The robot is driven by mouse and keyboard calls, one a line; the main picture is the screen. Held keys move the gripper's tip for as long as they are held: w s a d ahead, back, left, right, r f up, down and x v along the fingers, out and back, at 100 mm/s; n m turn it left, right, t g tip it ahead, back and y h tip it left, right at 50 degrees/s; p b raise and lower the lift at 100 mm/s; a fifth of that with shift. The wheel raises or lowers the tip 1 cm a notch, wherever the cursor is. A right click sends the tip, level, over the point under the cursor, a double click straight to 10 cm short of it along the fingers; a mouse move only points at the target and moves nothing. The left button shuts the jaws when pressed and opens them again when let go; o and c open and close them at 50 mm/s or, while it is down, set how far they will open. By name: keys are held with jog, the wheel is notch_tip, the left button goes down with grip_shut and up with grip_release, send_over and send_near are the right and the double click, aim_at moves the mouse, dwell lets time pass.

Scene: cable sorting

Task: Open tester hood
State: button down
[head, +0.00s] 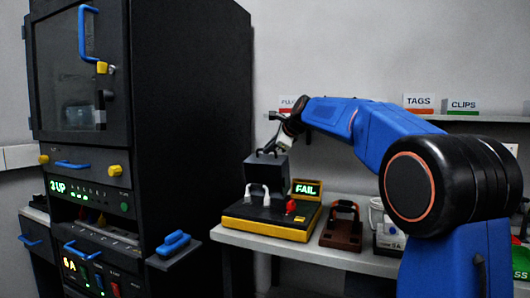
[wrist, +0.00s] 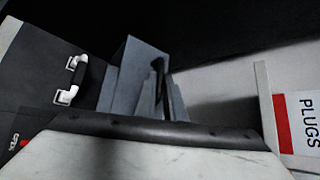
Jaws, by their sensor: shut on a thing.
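The tester (head: 240,212) is a yellow and black unit on the bench, with a green "FAIL" display (head: 307,189) and a red knob. Its dark grey box-shaped hood (head: 265,170) shows at the back left of the tester, above two white plug-like parts. My gripper (head: 270,147) reaches down from the upper right to the top of the hood and is shut on the hood's handle. In the wrist view the grey fingers (wrist: 158,85) close around a thin dark bar. The contact is small in the head view and partly hidden in shadow.
A tall black cabinet (head: 190,100) with blue handles stands close on the left. A brown block with a handle (head: 341,226) is right of the tester. A shelf with "TAGS" (head: 419,102) and "CLIPS" signs runs behind my arm. The "PLUGS" sign (wrist: 300,122) is at right in the wrist view.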

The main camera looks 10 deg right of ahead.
aim_at(273, 156)
jog(key=shift+w+d+r, duration=0.25)
jog(key=shift+w+d, duration=0.3)
jog(key=shift+w, duration=0.3)
jog(key=shift+w+d, duration=0.65)
jog(key=shift+w, duration=0.2)
jog(key=c, duration=1.8)
grip_release()
jog(key=shift+s+r, duration=0.1)
jog(key=shift+r, duration=0.05)
jog(key=shift+c, duration=0.2)
jog(key=shift+f+g, duration=0.25)
jog(key=shift+g, duration=0.05)
jog(key=v, duration=1.7)
jog(key=shift+d, duration=0.25)
jog(key=shift+s, duration=0.1)
